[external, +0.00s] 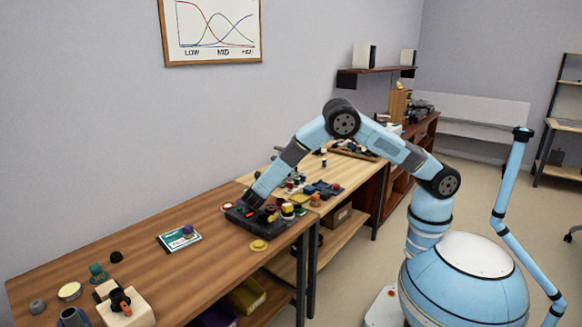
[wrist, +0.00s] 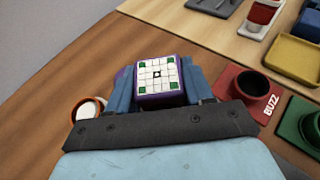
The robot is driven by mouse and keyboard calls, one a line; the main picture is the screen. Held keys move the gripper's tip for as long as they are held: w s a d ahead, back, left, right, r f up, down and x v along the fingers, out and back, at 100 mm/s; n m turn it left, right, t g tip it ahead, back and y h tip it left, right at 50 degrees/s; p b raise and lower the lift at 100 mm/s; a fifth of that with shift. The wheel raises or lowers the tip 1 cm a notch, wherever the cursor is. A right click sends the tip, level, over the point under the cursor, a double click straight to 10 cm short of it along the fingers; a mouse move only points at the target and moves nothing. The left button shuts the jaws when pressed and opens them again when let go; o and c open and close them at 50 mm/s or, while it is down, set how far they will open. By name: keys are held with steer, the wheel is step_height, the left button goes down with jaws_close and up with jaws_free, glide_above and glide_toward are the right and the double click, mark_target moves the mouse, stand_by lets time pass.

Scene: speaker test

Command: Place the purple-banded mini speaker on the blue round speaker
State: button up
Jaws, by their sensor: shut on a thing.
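My gripper (wrist: 156,88) is shut on a small block with purple sides and a white gridded top with green corner squares, which I take as the purple-banded mini speaker (wrist: 158,74). Its blue fingers stand on either side of it. In the external view my gripper (external: 245,212) is low over the middle of the wooden bench, where the held block is too small to make out. I cannot pick out the blue round speaker for sure in either view. What lies under the held block is hidden.
A red pad with a dark cup marked BUZZ (wrist: 262,92), a green piece (wrist: 303,122) and a yellow tray (wrist: 293,52) lie right of my gripper. A white-and-red round piece (wrist: 86,108) is left.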

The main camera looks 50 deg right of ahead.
steer(key=o, duration=1.1)
